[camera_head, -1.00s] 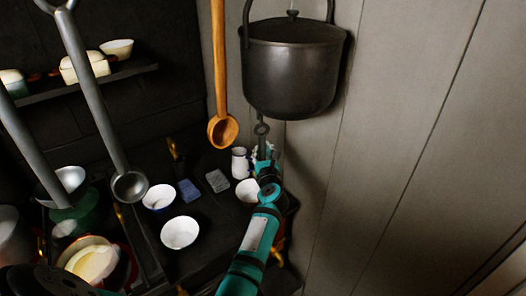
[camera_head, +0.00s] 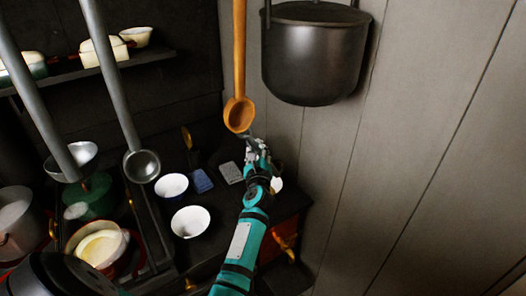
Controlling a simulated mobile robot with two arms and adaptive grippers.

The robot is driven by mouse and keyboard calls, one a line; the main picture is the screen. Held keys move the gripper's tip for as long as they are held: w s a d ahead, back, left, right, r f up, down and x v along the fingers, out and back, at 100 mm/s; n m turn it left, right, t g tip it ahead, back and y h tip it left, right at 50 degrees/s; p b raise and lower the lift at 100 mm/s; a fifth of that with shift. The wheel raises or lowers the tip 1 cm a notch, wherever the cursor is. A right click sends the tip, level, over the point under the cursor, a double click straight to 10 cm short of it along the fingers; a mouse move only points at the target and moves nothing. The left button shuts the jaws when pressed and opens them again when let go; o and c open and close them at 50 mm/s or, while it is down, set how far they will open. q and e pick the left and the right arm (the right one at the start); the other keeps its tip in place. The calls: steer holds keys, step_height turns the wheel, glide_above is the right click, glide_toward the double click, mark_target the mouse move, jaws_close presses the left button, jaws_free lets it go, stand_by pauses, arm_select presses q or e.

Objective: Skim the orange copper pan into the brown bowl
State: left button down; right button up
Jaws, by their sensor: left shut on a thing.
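My left gripper (camera_head: 257,157) is at the right end of the dark counter, below the wooden ladle. It is shut on a thin dark grey utensil handle (camera_head: 247,137) whose end shows just above the fingers. The rest of this utensil is hidden or too small to make out. An orange-red pan (camera_head: 130,266) with pale cream contents stands at the lower left, well apart from the gripper. I cannot make out a brown bowl. My right gripper is not in view.
Two white bowls (camera_head: 190,222) (camera_head: 171,186), a blue block (camera_head: 202,181) and a grey block (camera_head: 231,172) lie on the counter (camera_head: 222,205). A wooden ladle (camera_head: 239,112), grey ladles (camera_head: 141,166) and a black pot (camera_head: 314,55) hang above. A green pot (camera_head: 95,199) is at left.

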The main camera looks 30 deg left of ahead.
arm_select(q)
steer(key=s+a+f+n+b, duration=0.4)
steer(key=a+f+n+b, duration=0.1)
steer(key=f+n+b, duration=0.1)
steer(key=shift+s+n+y, duration=0.3)
steer(key=shift+n, duration=0.2)
stand_by(0.4)
steer(key=shift+r, duration=0.1)
stand_by(0.8)
